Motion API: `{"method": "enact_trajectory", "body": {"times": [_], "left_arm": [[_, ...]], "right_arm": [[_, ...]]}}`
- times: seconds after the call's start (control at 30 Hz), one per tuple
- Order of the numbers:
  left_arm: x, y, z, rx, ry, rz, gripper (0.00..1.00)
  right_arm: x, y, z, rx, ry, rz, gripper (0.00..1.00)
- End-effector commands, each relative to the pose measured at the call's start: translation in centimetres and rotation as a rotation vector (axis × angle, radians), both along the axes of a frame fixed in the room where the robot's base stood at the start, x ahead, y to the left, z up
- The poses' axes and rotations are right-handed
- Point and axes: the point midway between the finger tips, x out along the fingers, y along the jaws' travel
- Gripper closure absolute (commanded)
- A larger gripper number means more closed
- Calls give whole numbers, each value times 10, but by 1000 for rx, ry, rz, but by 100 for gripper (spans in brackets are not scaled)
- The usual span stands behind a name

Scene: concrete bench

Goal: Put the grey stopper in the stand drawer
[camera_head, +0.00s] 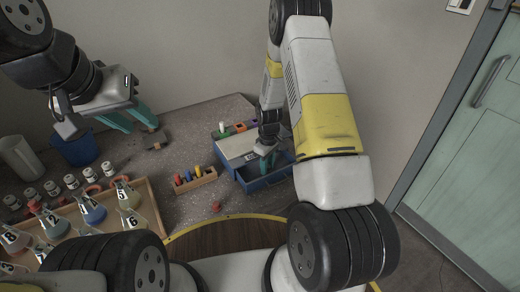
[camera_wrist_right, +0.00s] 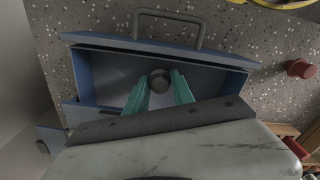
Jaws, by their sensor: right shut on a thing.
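The stand (camera_head: 238,148) has a pale top, and its blue drawer (camera_head: 268,181) is pulled open toward me. In the right wrist view the open drawer (camera_wrist_right: 110,75) shows its bare floor and grey handle. My right gripper (camera_wrist_right: 160,84) reaches into the drawer with its teal fingers shut on the grey stopper (camera_wrist_right: 160,78). I cannot tell whether the stopper touches the drawer floor. In the head view the right gripper (camera_head: 264,160) is over the drawer, and the stopper is hidden. My left gripper (camera_head: 138,121) is open and empty above the back of the bench.
A red-brown stopper (camera_head: 216,206) lies in front of the drawer. A wooden block with coloured pegs (camera_head: 195,180) stands left of the stand. A wooden tray of numbered flasks (camera_head: 150,205), several small jars and a blue bucket (camera_head: 77,148) fill the left.

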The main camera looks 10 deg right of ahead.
Motion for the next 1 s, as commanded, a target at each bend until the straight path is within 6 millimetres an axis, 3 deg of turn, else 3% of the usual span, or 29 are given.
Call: {"method": "enact_trajectory", "body": {"times": [0.13,0.17,0.23,0.27,0.67,1.0], "left_arm": [[0,0,0,0,0,0,64],[0,0,0,0,0,0,64],[0,0,0,0,0,0,64],[0,0,0,0,0,0,64],[0,0,0,0,0,0,64],[0,0,0,0,0,0,64]], "right_arm": [[0,0,-3,0,1,0,100],[0,0,-3,0,0,0,65],[0,0,-3,0,0,0,51],[0,0,-3,0,0,0,49],[0,0,5,0,0,0,49],[1,0,72,1,-4,-2,49]]}}
